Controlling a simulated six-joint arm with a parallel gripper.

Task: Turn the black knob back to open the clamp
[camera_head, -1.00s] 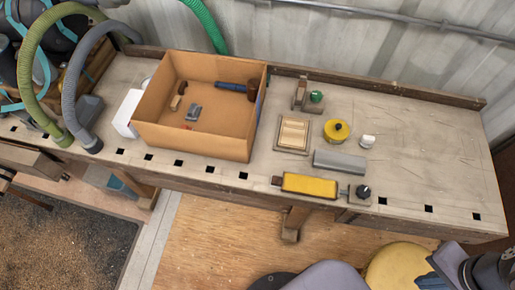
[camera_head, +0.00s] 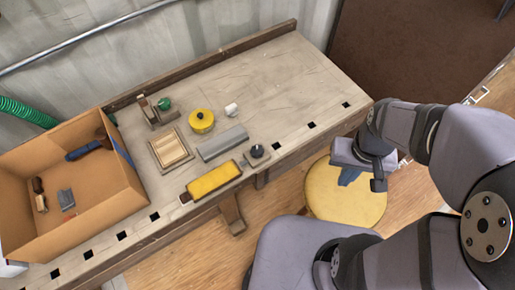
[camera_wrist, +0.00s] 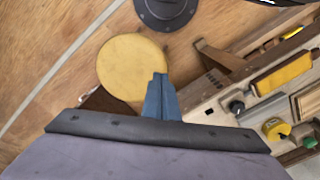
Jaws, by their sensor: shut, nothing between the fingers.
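The black knob (camera_head: 257,151) sits at the bench's front edge, at the right end of the clamp holding a long yellow block (camera_head: 214,180). In the wrist view the knob (camera_wrist: 236,107) is right of the fingers, with the yellow block (camera_wrist: 285,74) beyond it. My gripper (camera_head: 349,177) is off the bench, above the round yellow stool top and well to the right of the knob. Its blue fingers (camera_wrist: 160,92) are shut together with nothing between them. Whether the clamp jaws press on the block is too small to tell.
A grey bar (camera_head: 222,143), a yellow tin (camera_head: 201,121), a white cup (camera_head: 231,110), a wooden tray (camera_head: 153,155) and a green-knobbed tool (camera_head: 164,103) stand behind the clamp. A cardboard box (camera_head: 110,200) is at left. The bench's right part is clear. A yellow stool (camera_head: 330,200) stands in front.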

